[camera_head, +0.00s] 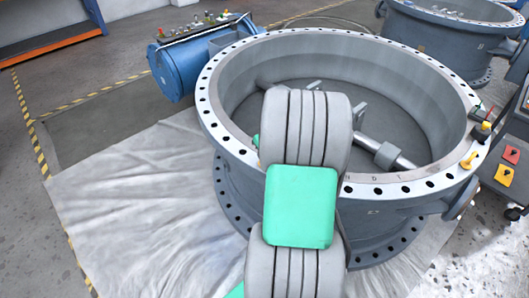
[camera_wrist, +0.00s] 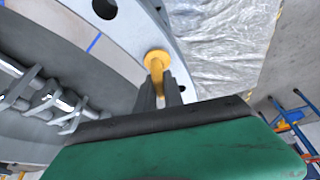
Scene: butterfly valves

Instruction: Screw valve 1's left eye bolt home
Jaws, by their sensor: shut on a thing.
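Valve 1 is the large grey ring-shaped body (camera_head: 385,212) with a flange full of bolt holes. In the wrist view a yellow eye bolt (camera_wrist: 157,59) stands at the pale flange rim (camera_wrist: 122,50). My gripper (camera_wrist: 161,90) is shut on this eye bolt, its dark fingers on either side of the shank. The bolt's round collar shows beyond the fingertips, at the rim. I cannot tell whether the collar is seated flush. The ring end is largely hidden by the fingers. In the head view my arm hides the gripper and this bolt.
Another yellow eye bolt (camera_head: 469,160) is on the right of the rim. A blue cylinder (camera_head: 180,66) stands behind at left, and a second valve (camera_head: 450,35) at the back right. A dark cart (camera_head: 509,165) is at right. A pale sheet (camera_head: 140,200) covers the left floor.

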